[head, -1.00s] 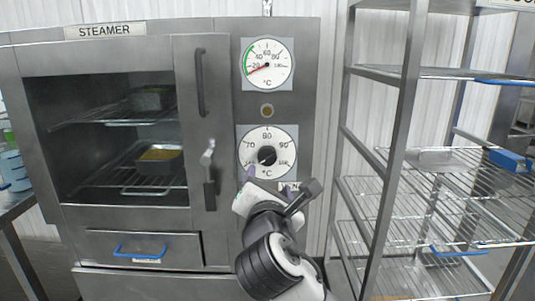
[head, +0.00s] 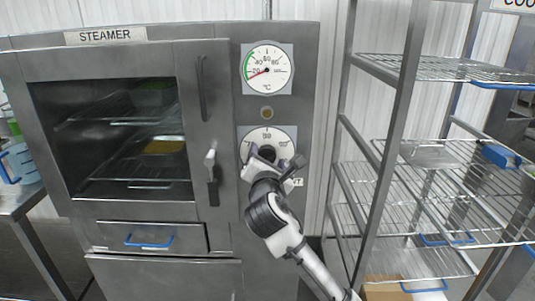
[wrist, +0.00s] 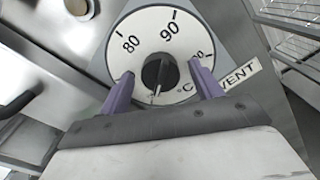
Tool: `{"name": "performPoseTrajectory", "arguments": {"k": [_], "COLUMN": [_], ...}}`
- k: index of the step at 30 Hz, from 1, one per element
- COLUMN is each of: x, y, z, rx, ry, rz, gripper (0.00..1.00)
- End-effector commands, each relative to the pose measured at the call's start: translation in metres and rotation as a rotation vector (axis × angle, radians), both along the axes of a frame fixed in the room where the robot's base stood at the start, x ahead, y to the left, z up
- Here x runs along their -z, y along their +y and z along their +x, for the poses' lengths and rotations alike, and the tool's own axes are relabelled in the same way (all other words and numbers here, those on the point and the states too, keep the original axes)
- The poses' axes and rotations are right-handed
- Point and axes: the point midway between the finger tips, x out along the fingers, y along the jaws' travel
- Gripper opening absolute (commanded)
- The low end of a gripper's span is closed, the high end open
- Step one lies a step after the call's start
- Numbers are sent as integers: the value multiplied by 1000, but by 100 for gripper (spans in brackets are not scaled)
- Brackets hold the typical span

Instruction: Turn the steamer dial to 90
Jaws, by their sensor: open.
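The steamer dial (wrist: 145,30) is a white disc with a black knob (wrist: 160,70) at its centre. The wrist view shows the numbers 80 and 90, with another number partly hidden by a finger. A pale pointer mark on the knob faces downward in that view, away from 90. My gripper (wrist: 161,74) is open, with one purple finger on each side of the knob. I cannot tell whether the fingers touch it. In the head view, my gripper (head: 271,158) covers the lower part of the dial (head: 282,136).
The steamer's door (head: 205,120) with its upright handles is left of the dial. A thermometer gauge (head: 267,68) is above, its red needle near 20. A wire rack (head: 400,100) stands to the right. A VENT label (wrist: 238,76) is beside the dial.

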Motion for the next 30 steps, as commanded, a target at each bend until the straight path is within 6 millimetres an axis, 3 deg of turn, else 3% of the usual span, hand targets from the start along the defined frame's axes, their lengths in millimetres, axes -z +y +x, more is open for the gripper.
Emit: {"name": "performPoseTrajectory", "arguments": {"k": [11, 21, 30], "x": [0, 0, 1], "y": [0, 0, 0], "z": [6, 6, 6], "rx": [0, 0, 0], "ry": [0, 0, 0], "rz": [0, 0, 40], "gripper": [65, 21, 21]}}
